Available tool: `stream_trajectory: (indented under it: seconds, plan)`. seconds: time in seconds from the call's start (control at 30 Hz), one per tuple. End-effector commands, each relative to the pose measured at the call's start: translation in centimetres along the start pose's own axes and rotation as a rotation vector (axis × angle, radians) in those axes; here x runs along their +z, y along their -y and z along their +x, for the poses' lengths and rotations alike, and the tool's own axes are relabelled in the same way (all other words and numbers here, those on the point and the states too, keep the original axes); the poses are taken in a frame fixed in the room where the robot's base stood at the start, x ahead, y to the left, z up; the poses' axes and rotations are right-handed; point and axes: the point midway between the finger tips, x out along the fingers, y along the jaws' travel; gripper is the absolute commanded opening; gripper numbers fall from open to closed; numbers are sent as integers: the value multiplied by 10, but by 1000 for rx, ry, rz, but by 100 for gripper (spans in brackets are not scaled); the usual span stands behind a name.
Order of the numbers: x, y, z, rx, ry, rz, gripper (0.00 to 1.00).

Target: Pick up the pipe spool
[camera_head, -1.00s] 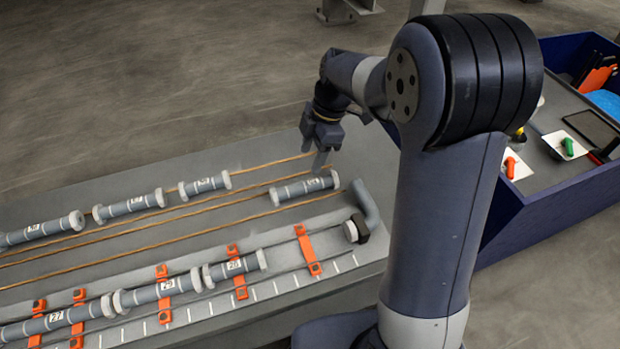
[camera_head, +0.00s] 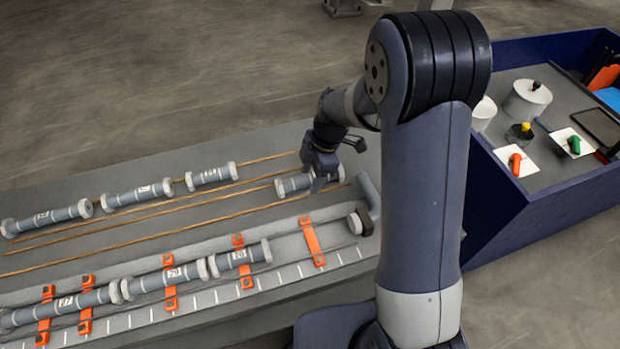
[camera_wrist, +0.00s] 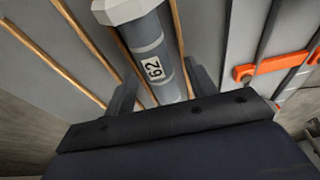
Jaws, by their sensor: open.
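A short grey pipe spool (camera_head: 291,185) with pale flanged ends lies on the brown rods at the right end of the bench. It also shows in the wrist view (camera_wrist: 151,55), with a white label that seems to read 62. My gripper (camera_head: 320,178) is down at this spool, over its right part. In the wrist view my gripper (camera_wrist: 163,80) is open, with one finger on each side of the spool's body. I cannot tell whether either finger touches it. The spool's near end is hidden behind the gripper body.
Several more spools lie on the bench (camera_head: 130,235), including a labelled one (camera_head: 240,256) in the front row. Orange clamps (camera_head: 312,240) line the front rail. A grey bent pipe (camera_head: 368,200) stands close right of the spool. A blue-walled cart (camera_head: 500,215) stands farther right.

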Motion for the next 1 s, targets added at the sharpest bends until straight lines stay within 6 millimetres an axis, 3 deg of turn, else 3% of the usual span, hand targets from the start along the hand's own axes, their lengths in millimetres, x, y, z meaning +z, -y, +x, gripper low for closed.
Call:
stream_trajectory:
  seconds: [0.6,0.87,1.0]
  plan:
    - [0,0,0,0,0,1,4]
    - [0,0,-2,1,0,0,3]
    - [-4,-2,-17,6,0,0,3]
